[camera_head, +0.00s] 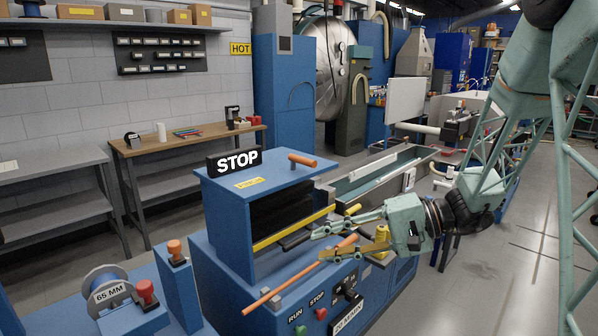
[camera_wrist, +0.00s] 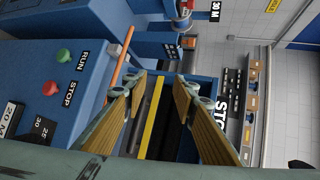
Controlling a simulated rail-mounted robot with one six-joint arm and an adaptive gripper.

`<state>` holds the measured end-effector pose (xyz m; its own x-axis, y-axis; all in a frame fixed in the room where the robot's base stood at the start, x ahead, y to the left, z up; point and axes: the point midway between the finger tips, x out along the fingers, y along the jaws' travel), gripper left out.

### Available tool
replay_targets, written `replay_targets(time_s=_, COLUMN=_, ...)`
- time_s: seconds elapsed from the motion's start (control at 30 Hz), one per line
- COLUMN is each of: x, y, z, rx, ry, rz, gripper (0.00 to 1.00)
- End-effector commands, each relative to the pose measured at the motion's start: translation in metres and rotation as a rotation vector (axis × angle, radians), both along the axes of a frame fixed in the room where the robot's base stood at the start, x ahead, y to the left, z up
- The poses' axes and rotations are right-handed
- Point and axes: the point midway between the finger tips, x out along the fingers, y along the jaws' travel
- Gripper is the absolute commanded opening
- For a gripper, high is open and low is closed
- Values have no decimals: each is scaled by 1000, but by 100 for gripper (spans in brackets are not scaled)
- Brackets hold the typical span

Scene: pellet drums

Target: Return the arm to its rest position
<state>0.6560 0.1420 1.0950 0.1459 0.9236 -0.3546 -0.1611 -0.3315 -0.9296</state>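My gripper (camera_head: 318,243) is at the front of the blue machine (camera_head: 222,210), at the end of my pale green arm (camera_head: 405,222). Its two fingers are spread apart with nothing between them. In the wrist view my gripper (camera_wrist: 158,82) also shows open, with tan finger pads facing each other. A yellow-edged dark opening (camera_wrist: 150,125) of the machine shows beyond the fingers. An orange rod (camera_head: 290,280) slants across the machine front, close to the lower finger in the head view. I cannot tell whether they touch.
The machine carries a STOP sign (camera_head: 234,160), an orange-handled lever (camera_head: 302,160), and RUN and STOP buttons (camera_head: 321,313). A spool marked 65 MM (camera_head: 108,290) stands at the lower left. A wooden bench (camera_head: 185,140) is behind. Open floor (camera_head: 500,270) lies to the right.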

Motion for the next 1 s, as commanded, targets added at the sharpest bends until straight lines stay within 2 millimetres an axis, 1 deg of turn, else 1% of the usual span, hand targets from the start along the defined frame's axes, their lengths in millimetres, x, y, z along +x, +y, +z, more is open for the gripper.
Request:
replay_targets(time_s=0.03, x=-9, y=3, z=6, rx=-16, ry=2, rz=15, gripper=26)
replay_targets(time_s=0.2, x=-38, y=10, z=17, rx=-71, ry=15, rz=58, gripper=26)
replay_targets(time_s=0.47, x=-82, y=17, z=32, rx=-162, ry=34, rz=117, gripper=26)
replay_targets(time_s=0.77, x=-131, y=17, z=46, rx=-276, ry=45, rz=172, gripper=26)
replay_targets(time_s=1.0, x=-169, y=13, z=54, rx=-372, ry=47, rz=203, gripper=26)
